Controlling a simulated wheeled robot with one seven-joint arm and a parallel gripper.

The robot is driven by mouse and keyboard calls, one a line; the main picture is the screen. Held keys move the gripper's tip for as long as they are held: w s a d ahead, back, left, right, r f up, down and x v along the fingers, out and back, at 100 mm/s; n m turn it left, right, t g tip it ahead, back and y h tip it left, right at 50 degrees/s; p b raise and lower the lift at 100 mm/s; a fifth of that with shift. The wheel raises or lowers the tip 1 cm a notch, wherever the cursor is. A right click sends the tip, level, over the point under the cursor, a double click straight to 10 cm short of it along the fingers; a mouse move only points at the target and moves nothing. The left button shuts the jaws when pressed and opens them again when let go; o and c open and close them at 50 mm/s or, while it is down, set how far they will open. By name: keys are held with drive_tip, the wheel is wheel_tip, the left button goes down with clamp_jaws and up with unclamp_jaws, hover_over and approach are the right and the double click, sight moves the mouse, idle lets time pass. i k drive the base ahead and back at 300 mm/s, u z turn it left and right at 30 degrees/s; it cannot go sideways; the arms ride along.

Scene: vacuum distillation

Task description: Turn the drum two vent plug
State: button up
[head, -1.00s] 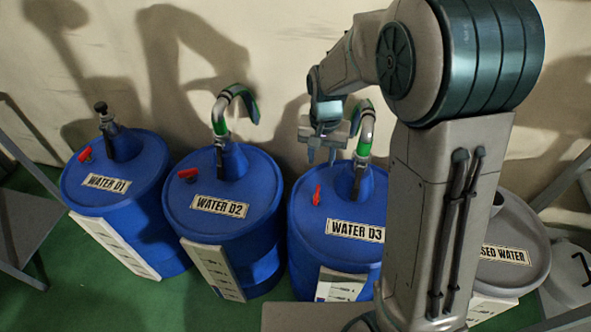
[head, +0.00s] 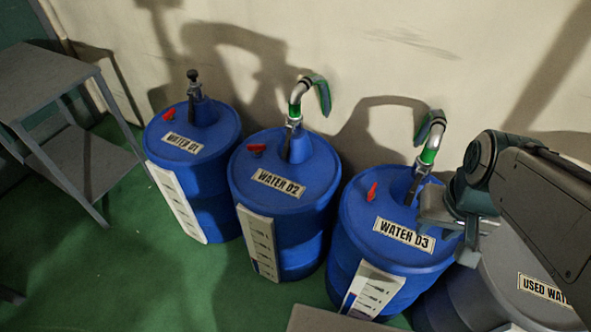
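The drum two vent plug (head: 257,149) is a small red handle on the top left of the blue drum marked WATER D2 (head: 283,225). Nothing touches it. My gripper (head: 466,252) is far to its right, above the right side of the WATER D3 drum, near the used water drum. It points downward, and its fingers are partly hidden, so I cannot tell whether it is open. I see nothing held in it.
WATER D1 (head: 215,215) stands left of drum two, WATER D3 (head: 350,235) right of it, both with red plugs. Bent pipes (head: 298,98) rise from drums two and three. A grey used water drum (head: 500,270) stands at right. A grey table (head: 45,85) is at left; green floor before it is clear.

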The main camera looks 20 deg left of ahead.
sight(256, 149)
drive_tip(key=k, duration=0.3)
drive_tip(key=u, duration=1.15)
drive_tip(key=k, duration=1.1)
drive_tip(key=z, duration=1.2)
drive_tip(key=i, duration=0.5)
